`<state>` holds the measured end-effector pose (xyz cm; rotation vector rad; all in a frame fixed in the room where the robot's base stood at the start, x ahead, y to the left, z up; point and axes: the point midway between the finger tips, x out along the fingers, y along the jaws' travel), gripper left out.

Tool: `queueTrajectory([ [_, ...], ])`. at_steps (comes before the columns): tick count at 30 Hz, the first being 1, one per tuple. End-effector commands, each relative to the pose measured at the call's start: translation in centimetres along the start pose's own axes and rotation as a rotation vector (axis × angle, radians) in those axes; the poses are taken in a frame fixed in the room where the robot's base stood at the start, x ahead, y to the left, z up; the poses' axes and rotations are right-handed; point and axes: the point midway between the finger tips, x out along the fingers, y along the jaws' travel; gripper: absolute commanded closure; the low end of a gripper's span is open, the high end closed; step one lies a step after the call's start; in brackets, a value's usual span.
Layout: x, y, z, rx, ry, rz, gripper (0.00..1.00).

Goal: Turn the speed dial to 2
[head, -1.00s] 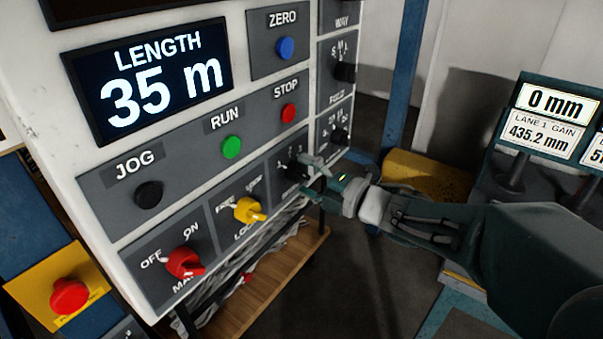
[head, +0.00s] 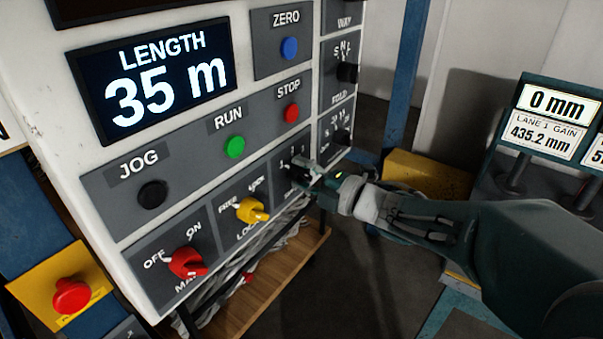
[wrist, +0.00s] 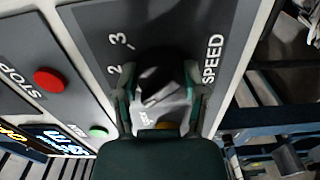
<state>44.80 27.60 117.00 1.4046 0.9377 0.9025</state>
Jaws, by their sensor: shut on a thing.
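The speed dial is a black knob (wrist: 160,76) on a dark grey plate in the wrist view, with the word SPEED to its right and the numbers 2 and 3 beside it. My gripper (wrist: 160,92) is shut on the dial, one finger on each side. The dial's pointer is hidden, so its setting cannot be read. In the head view my gripper (head: 305,172) reaches the panel from the right and covers most of the dial.
The white control panel (head: 50,140) carries a yellow lock knob (head: 252,210), a red main knob (head: 187,263) and the red STOP button (head: 292,113). A blue post (head: 405,80) stands behind.

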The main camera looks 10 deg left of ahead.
Motion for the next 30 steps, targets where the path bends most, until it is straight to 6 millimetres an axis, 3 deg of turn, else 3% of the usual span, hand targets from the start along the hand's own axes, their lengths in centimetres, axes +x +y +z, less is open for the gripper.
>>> queueTrajectory([
  [30, -0.02, -0.62, -0.02, 0.696, -0.005, -0.012, 0.92],
])
